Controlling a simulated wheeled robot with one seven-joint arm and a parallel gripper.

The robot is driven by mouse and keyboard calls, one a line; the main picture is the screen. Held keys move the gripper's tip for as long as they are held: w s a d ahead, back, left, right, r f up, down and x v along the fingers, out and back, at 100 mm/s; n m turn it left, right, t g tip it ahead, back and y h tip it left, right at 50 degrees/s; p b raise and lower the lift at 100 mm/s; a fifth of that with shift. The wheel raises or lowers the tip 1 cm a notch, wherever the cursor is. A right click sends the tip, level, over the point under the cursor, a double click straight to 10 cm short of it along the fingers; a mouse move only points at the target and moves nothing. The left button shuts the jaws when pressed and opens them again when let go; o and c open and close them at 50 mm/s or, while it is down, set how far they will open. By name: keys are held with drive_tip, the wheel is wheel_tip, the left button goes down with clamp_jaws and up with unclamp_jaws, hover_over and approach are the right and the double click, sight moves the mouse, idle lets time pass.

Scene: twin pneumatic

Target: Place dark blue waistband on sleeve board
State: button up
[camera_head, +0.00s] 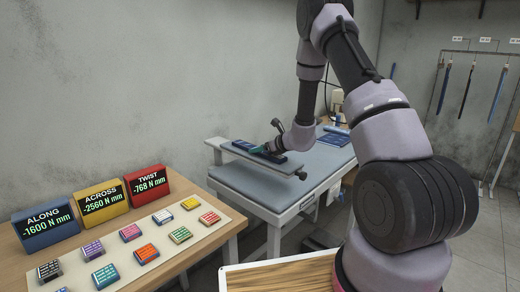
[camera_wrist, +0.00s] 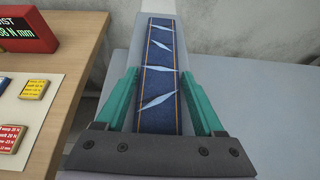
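The dark blue waistband (camera_wrist: 160,80) is a flat strip with orange edge lines and pale blue slashes. In the wrist view it lies lengthwise along the pale sleeve board (camera_wrist: 186,40). In the head view the waistband (camera_head: 270,157) lies on the raised grey sleeve board (camera_head: 228,147), partly hidden by my gripper (camera_head: 266,147). In the wrist view my gripper's (camera_wrist: 160,74) green fingers stand apart on either side of the strip. A narrow gap shows between each finger and the strip's edges. The strip's near end is hidden behind the gripper body.
The sleeve board stands above a blue-topped table (camera_head: 262,184). A wooden table (camera_head: 190,262) at left holds ALONG (camera_head: 44,225), ACROSS (camera_head: 101,199) and TWIST (camera_head: 146,183) displays and several coloured blocks. More strips hang at right, including a blue one (camera_head: 497,95).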

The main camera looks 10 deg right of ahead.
drive_tip(key=shift+o, duration=0.6)
